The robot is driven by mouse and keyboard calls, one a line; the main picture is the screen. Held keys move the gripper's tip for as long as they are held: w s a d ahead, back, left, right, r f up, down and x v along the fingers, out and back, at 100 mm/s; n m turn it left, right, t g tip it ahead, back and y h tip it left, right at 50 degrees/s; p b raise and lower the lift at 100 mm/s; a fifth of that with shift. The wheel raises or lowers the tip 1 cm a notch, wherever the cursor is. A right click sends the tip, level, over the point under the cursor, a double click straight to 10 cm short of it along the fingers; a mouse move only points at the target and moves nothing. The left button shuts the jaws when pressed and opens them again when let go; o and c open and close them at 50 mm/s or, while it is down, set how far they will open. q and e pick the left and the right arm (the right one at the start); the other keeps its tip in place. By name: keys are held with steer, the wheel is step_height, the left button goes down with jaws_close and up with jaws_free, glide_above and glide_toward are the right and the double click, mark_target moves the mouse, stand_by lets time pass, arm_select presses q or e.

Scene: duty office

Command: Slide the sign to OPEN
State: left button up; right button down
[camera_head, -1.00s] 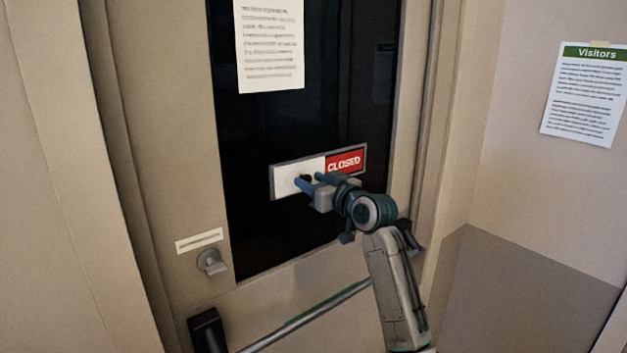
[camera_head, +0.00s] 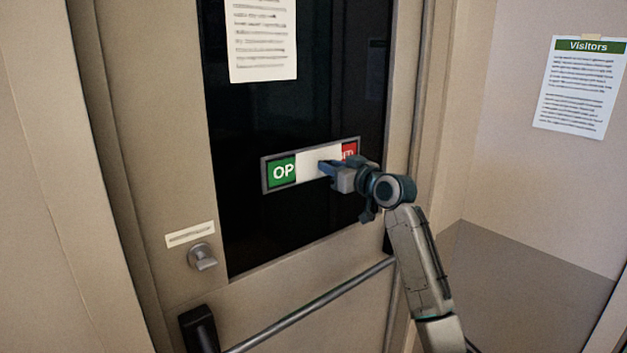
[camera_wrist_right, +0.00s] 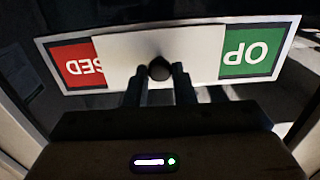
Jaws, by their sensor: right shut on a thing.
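The sign (camera_head: 283,171) is a framed strip on the door's dark glass. Green with the letters "OP" shows at its left, and part of the red field (camera_head: 349,151) shows at its right. A white slider plate (camera_head: 307,166) covers the middle. My right gripper (camera_head: 326,168) is at the plate. In the right wrist view, which is upside down, the dark knob (camera_wrist_right: 159,69) on the plate sits between the fingertips (camera_wrist_right: 159,74), which are shut on it. Green "OP" (camera_wrist_right: 246,57) and red "SED" (camera_wrist_right: 82,64) flank the plate. My left gripper is not in view.
A printed paper (camera_head: 261,40) hangs above the sign. A door knob (camera_head: 202,257) and a push bar (camera_head: 310,307) are lower on the door. A Visitors notice (camera_head: 580,90) is on the right wall. The glass around the sign is clear.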

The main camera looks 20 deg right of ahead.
steer(key=d, duration=0.2)
steer(key=w+d+b, duration=0.1)
steer(key=d, duration=0.1)
steer(key=w+d+b, duration=0.1)
steer(key=d, duration=0.1)
steer(key=shift+w+d, duration=0.2)
steer(key=shift+d, duration=0.15)
steer(key=shift+r, duration=0.2)
steer(key=c, duration=1.4)
jaws_free()
steer(key=shift+d, duration=0.1)
steer(key=shift+o, duration=0.8)
steer(key=shift+d+f, duration=0.15)
steer(key=shift+d, duration=0.05)
steer(key=b, duration=0.4)
glide_toward(341, 155)
steer(key=v, duration=0.4)
steer(key=shift+v, duration=0.9)
